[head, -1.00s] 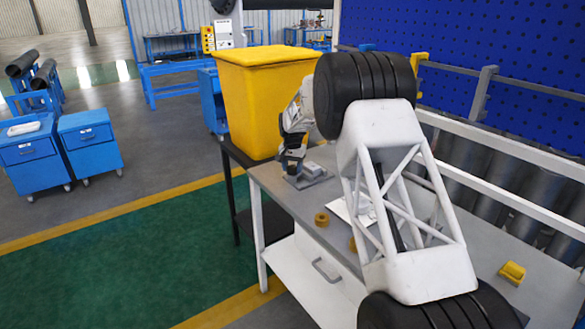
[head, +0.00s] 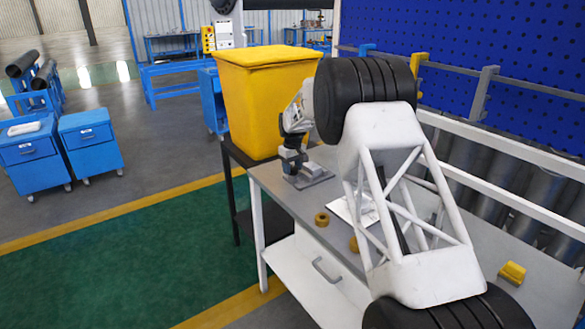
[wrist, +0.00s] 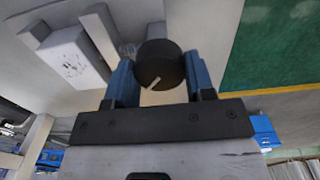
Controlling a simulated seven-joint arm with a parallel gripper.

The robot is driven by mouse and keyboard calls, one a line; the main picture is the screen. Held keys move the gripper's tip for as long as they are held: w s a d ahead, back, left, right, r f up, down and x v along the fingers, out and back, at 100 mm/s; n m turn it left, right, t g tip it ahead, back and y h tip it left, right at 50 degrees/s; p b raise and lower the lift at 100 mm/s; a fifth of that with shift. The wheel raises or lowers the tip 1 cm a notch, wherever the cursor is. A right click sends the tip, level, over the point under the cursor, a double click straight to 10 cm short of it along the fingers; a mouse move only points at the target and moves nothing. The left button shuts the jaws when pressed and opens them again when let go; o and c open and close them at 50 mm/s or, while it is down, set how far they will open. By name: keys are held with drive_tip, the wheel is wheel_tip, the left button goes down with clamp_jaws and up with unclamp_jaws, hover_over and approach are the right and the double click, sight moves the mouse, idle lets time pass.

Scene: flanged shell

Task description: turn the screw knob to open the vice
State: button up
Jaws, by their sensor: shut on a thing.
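The vice (head: 308,175) is a small grey device on a flat base near the left end of the grey workbench. In the wrist view its grey body (wrist: 75,58) shows at the upper left. The screw knob (wrist: 160,65) is a round black knob with a pale line on its face. My gripper (wrist: 160,80) has its two blue fingers on either side of the knob, shut on it. In the head view my gripper (head: 293,158) reaches down at the vice's near side, and the knob is hard to make out there.
A yellow bin (head: 262,100) stands just behind the vice. A brown ring (head: 322,219), a white sheet (head: 350,208) and a yellow part (head: 513,272) lie on the workbench (head: 280,195). White rails and a blue pegboard (head: 480,45) border the right side.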

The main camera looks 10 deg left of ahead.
sight(293, 167)
drive_tip(key=n, duration=0.5)
drive_tip(key=shift+n, duration=0.3)
idle(0.4)
drive_tip(key=o, duration=0.9)
drive_tip(key=shift+r, duration=0.15)
drive_tip(key=shift+r, duration=3.8)
drive_tip(key=shift+r, duration=0.1)
